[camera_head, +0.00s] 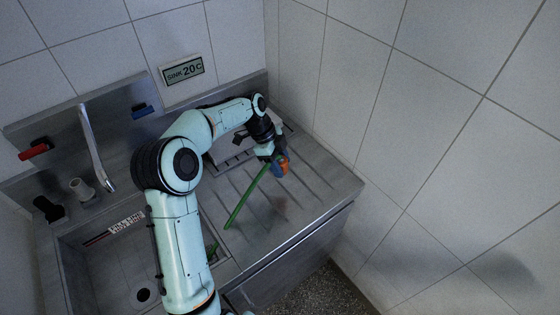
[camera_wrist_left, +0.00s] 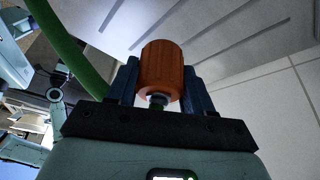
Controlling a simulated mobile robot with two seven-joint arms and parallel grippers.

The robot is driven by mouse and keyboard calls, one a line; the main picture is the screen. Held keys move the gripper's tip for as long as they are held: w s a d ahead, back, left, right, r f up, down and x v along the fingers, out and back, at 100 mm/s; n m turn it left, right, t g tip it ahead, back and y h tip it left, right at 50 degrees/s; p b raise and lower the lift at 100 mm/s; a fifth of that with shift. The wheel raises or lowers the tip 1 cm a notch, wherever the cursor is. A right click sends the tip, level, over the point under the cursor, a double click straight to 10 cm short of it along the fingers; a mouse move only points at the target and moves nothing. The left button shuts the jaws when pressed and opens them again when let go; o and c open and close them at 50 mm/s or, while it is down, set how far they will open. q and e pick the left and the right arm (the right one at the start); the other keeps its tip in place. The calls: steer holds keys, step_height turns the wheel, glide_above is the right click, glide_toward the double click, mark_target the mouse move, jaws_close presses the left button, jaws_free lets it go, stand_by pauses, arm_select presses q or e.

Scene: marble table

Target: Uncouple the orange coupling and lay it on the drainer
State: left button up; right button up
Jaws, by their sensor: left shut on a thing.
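The orange coupling (camera_wrist_left: 161,68) is a ribbed cylinder with a grey collar at its near end. It sits between the blue fingers of my left gripper (camera_head: 279,165), which is shut on it. In the head view the orange coupling (camera_head: 284,164) shows small, above the drainer (camera_head: 320,192) on the right of the sink. A green hose (camera_head: 247,195) runs from the gripper down to the left across the drainer; it also passes left of the gripper in the left wrist view (camera_wrist_left: 72,50). Whether hose and coupling are joined is hidden.
The sink basin (camera_head: 118,272) lies left of the drainer. A tap (camera_head: 95,148), a red lever (camera_head: 34,151) and a blue lever (camera_head: 142,111) stand at the back. A tiled wall closes the right side. The drainer's right and front parts are clear.

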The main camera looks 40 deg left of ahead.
steer(key=shift+s+f, duration=0.2)
arm_select(q)
steer(key=shift+s+f+b, duration=0.1)
steer(key=shift+f+b, duration=0.4)
steer(key=shift+f, duration=0.45)
step_height(320, 180, down, 4)
steer(key=shift+b, duration=0.9)
steer(key=shift+f+b, duration=0.3)
steer(key=shift+f, duration=0.45)
arm_select(e)
steer(key=shift+s+f, duration=0.85)
steer(key=shift+f, duration=0.2)
steer(key=shift+s+f, duration=0.85)
steer(key=shift+f, duration=0.2)
arm_select(q)
steer(key=shift+f+b, duration=0.35)
steer(key=shift+f, duration=0.35)
arm_select(e)
steer(key=shift+s+f+g, duration=0.25)
steer(key=shift+f+g, duration=0.05)
steer(key=shift+f, duration=0.15)
arm_select(q)
steer(key=o, duration=1.2)
steer(key=shift+o, duration=0.2)
steer(key=p+v, duration=0.1)
steer(key=v, duration=1.2)
steer(key=shift+r, duration=0.15)
arm_select(e)
steer(key=shift+w+r, duration=0.5)
steer(key=shift+r, duration=0.3)
